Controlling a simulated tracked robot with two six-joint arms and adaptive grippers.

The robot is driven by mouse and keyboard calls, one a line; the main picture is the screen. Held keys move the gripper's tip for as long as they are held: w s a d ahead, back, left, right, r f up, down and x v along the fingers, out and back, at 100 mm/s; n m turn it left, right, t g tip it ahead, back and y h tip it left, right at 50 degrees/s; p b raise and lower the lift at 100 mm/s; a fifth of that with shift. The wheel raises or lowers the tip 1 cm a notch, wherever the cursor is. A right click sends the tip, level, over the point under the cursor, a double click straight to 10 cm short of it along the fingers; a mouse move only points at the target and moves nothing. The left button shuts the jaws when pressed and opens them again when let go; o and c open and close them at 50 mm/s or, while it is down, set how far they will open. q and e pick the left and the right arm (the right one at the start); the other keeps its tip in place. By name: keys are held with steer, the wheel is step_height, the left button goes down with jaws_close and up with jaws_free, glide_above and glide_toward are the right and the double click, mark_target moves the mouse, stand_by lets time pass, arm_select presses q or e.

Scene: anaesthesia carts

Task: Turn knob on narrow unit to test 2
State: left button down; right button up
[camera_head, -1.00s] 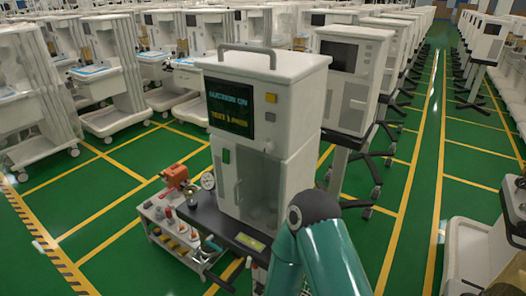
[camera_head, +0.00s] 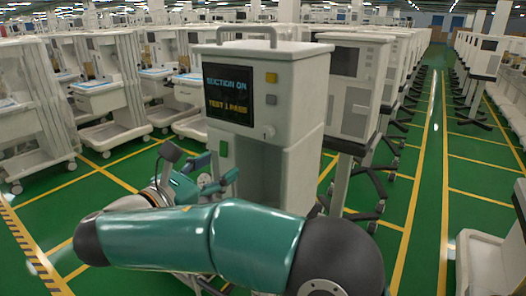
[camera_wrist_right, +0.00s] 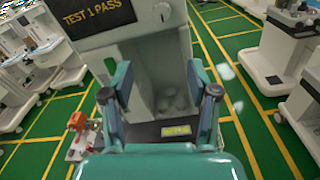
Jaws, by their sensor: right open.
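The narrow unit (camera_head: 290,90) is a tall pale cabinet with a top handle. Its dark screen (camera_head: 237,95) reads "SUCTION ON" and "TEST 1 PASS". A small round pale knob (camera_head: 270,131) sits on the front, below and right of the screen; it also shows at the top of the right wrist view (camera_wrist_right: 162,12). My right gripper (camera_head: 222,168) is open and empty, in front of the unit's lower left front and below the knob. In the wrist view its two teal fingers (camera_wrist_right: 160,77) stand apart, with the unit's recess between them. My left gripper is out of view.
An orange device (camera_wrist_right: 77,121) stands at lower left. Pale carts (camera_head: 350,90) stand behind right; a floor aisle (camera_head: 425,150) is clear.

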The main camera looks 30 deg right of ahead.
steer(key=r, duration=0.1)
steer(key=p, duration=0.3)
glide_toward(265, 135)
steer(key=shift+h, duration=0.3)
steer(key=x, duration=0.9)
steer(key=shift+w+d+f, duration=0.25)
steer(key=shift+d, duration=0.1)
